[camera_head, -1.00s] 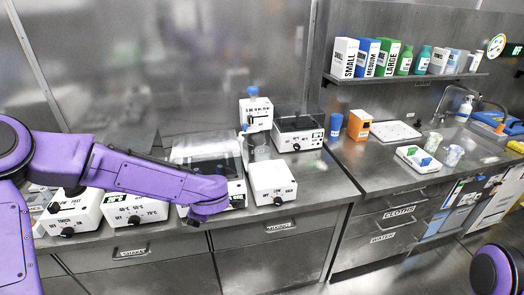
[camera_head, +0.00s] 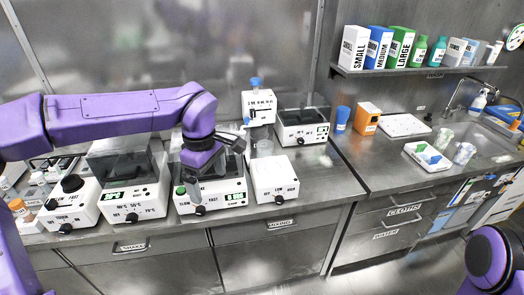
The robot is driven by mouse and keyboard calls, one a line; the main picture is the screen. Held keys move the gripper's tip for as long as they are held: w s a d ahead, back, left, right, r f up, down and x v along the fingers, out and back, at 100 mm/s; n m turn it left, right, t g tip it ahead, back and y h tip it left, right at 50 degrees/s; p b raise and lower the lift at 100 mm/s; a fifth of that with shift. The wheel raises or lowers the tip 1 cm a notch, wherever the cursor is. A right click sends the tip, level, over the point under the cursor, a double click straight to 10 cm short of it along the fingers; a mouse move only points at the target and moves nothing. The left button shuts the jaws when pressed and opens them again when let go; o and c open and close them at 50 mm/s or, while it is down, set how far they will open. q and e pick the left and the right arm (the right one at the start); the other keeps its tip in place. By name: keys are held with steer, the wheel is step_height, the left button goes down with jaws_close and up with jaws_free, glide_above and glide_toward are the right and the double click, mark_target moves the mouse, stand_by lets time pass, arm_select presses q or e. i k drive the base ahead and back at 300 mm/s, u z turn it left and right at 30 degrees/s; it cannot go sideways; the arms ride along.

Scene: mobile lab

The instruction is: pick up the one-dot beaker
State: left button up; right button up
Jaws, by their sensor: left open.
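Two small clear beakers stand by the sink at the right, one behind (camera_head: 445,138) and one in front (camera_head: 464,153). Another clear vessel (camera_head: 264,147) shows on the white low/high device. I cannot make out dots on any of them, so which is the one-dot beaker is unclear. My left gripper (camera_head: 232,146) is open above the white slow/fast device, left of the clear vessel and far from the sink beakers. My wrist partly hides its fingers. My right gripper is out of view; only part of my right arm shows at the lower right.
White devices line the left counter: a slow/fast device (camera_head: 222,199), a low/high device (camera_head: 275,182) and a heater with a display (camera_head: 130,191). A white tray (camera_head: 425,158) holds blue and green items. An orange box (camera_head: 366,120) and blue-capped bottle (camera_head: 342,119) stand behind. Boxes and bottles fill the shelf (camera_head: 405,72).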

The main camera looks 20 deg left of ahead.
mark_target(264, 147)
steer(key=z, duration=0.05)
steer(key=i, duration=1.3)
